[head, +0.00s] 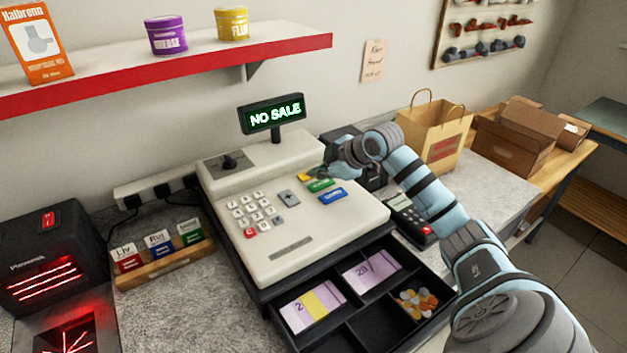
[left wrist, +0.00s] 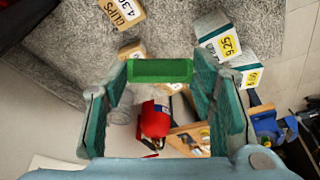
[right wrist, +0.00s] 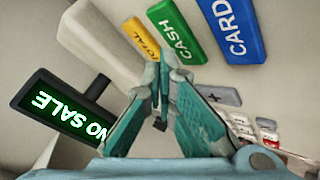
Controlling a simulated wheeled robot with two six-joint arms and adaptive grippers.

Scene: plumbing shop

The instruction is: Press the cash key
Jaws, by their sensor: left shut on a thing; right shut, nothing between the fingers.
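The green CASH key (head: 321,185) is on the cash register (head: 300,232), between the yellow TOTAL key (head: 306,176) and the blue CARD key (head: 333,196). It also shows in the right wrist view (right wrist: 178,40). My right gripper (head: 328,170) is shut and empty, tips just by the CASH key; in the right wrist view its tips (right wrist: 165,72) overlap the key's lower end. I cannot tell whether they touch it. My left gripper (left wrist: 160,72) shows only in the left wrist view, shut on a green block (left wrist: 160,71). The register display (head: 274,115) reads NO SALE.
The cash drawer (head: 345,332) is open, with notes and coins. A card terminal (head: 410,219) sits right of the register under my right arm. A paper bag (head: 432,135) stands behind.

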